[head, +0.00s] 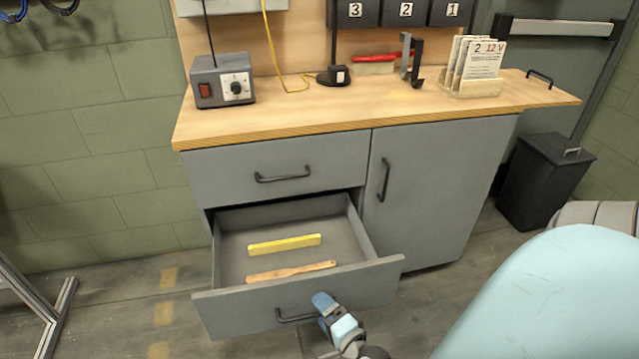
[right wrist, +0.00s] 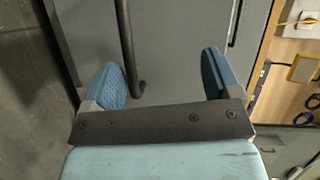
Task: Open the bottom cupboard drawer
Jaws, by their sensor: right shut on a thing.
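The bottom cupboard drawer (head: 370,283) is pulled well out, with its inside showing. Its dark bar handle (head: 290,319) is on the front panel. In the right wrist view the handle (right wrist: 125,40) runs down between the two blue fingers, nearer the left one, with the fingers (right wrist: 165,80) spread apart. A yellow bar (head: 285,244) and a wooden stick (head: 291,272) lie in the drawer. My left gripper is out of view.
The upper drawer (head: 230,174) and the right cupboard door (head: 440,190) are closed. A control box (head: 220,82) and a card holder (head: 478,88) stand on the wooden worktop (head: 300,112). A dark bin (head: 545,185) stands to the right.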

